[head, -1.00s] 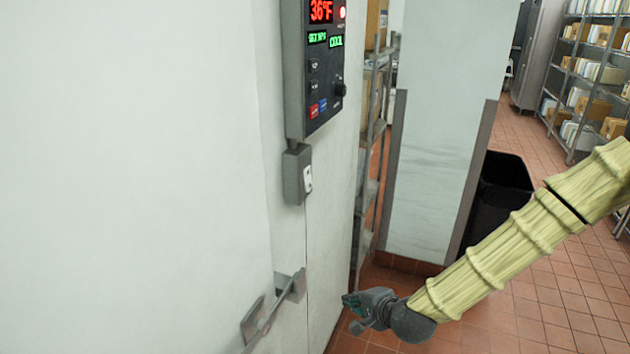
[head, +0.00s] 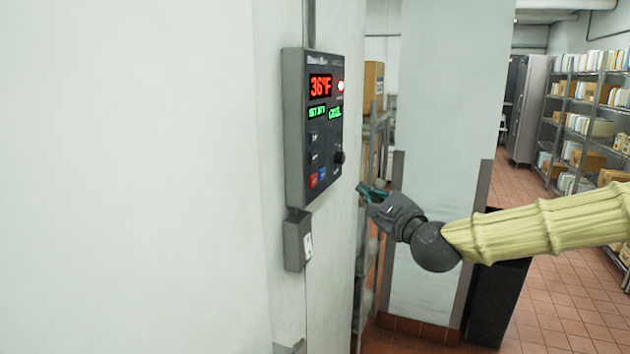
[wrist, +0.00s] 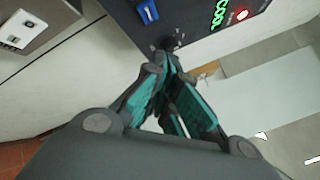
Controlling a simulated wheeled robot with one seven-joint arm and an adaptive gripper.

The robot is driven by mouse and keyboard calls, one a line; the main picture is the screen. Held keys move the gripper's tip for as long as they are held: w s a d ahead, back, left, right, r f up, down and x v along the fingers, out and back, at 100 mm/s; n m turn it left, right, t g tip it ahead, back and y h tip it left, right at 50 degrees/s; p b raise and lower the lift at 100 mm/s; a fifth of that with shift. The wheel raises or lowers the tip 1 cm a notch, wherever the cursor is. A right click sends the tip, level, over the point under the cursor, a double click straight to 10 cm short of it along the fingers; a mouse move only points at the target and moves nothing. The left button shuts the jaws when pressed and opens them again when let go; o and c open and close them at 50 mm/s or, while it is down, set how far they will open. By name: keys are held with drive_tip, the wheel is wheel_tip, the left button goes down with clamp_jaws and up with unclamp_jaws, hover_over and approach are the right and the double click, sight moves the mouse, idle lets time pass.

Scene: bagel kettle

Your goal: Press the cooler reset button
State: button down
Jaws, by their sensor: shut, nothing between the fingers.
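The cooler control panel (head: 296,130) is a dark box on the white wall, with a red 36°F display and green text. Low on it are a red button (head: 313,180) and a blue button (head: 322,174); their labels are too small to read. A black knob (head: 339,157) is to their right. My gripper (head: 366,190) is shut and empty, right of the panel's lower edge and apart from the buttons in the head view. In the wrist view the fingertips (wrist: 170,62) lie just below the knob (wrist: 168,44), with the blue button (wrist: 147,11) beyond; the red button is not visible there.
A grey switch box (head: 295,242) hangs under the panel. A metal shelf (head: 378,135) with boxes and a pale pillar (head: 440,150) stand behind my gripper. A black bin (head: 497,300) is beside the pillar. Tiled floor is open at right.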

sight(314, 181)
drive_tip(key=shift+r, duration=0.2)
drive_tip(key=w+a, duration=0.2)
drive_tip(key=a, duration=0.6)
drive_tip(key=shift+w+a, duration=0.2)
drive_tip(key=shift+w, duration=0.15)
drive_tip(key=shift+a+f, duration=0.1)
drive_tip(key=shift+a, duration=0.1)
idle(1.5)
drive_tip(key=shift+w+a, duration=0.15)
drive_tip(key=shift+a, duration=0.05)
